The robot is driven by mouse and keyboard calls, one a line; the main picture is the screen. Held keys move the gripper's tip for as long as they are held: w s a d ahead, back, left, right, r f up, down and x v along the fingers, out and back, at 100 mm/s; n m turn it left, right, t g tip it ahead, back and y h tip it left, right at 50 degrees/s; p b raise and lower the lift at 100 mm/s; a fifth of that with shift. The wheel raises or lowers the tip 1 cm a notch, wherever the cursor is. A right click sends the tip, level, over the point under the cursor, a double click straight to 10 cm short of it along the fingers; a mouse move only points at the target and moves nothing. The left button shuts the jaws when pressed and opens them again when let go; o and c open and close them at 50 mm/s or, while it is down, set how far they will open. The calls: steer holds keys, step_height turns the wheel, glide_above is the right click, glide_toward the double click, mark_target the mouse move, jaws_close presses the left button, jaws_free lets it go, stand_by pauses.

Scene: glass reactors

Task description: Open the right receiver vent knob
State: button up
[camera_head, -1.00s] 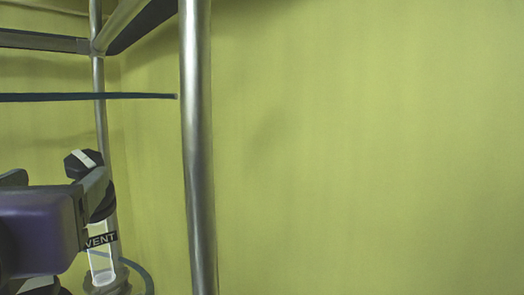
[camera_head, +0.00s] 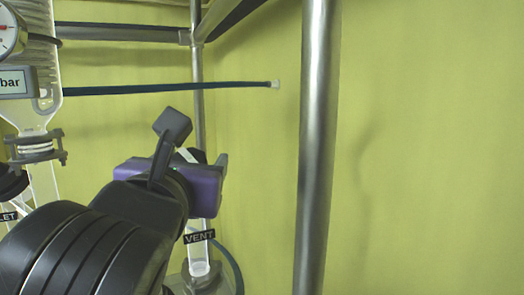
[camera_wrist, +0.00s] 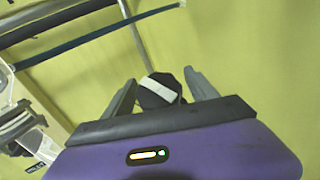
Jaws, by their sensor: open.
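The vent knob (camera_wrist: 158,92) is black with a white stripe. In the wrist view it sits between the two grey fingers of my gripper (camera_wrist: 159,77), with a gap visible on each side near the tips. In the head view the knob (camera_head: 187,155) is mostly hidden behind my purple gripper (camera_head: 222,165). A black VENT label (camera_head: 199,236) is on the clear glass tube below it. Whether a finger touches the knob cannot be told.
A thick metal post (camera_head: 318,140) stands to the right of the knob, and a thinner post (camera_head: 196,90) behind it. A dark hose (camera_head: 165,88) crosses above. A gauge (camera_head: 10,35) and glassware with a clamp (camera_head: 35,148) stand at left. The right side shows bare yellow wall.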

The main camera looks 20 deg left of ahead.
steer(key=shift+w, duration=0.1)
steer(key=c, duration=1.4)
steer(key=shift+f+n+y+b, duration=0.1)
steer(key=shift+n+y+b, duration=0.2)
steer(key=shift+y+b, duration=0.15)
steer(key=shift+n+g+y, duration=0.25)
steer(key=shift+n+g, duration=0.05)
steer(key=shift+g, duration=0.1)
steer(key=n+g+y+b, duration=0.1)
steer(key=n+y+b, duration=0.1)
steer(key=n, duration=0.1)
steer(key=shift+a, duration=0.2)
steer(key=n+g+y, duration=0.3)
steer(key=shift+s+a+n, duration=0.2)
steer(key=shift+s+n, duration=0.1)
steer(key=shift+n, duration=0.1)
steer(key=shift+s+a+n+g+y, duration=0.1)
steer(key=shift+n+g+y, duration=0.1)
steer(key=shift+n+g, duration=0.4)
steer(key=shift+s+a+n+g+y, duration=0.1)
steer(key=shift+n+g+y, duration=0.1)
steer(key=shift+n+g, duration=0.4)
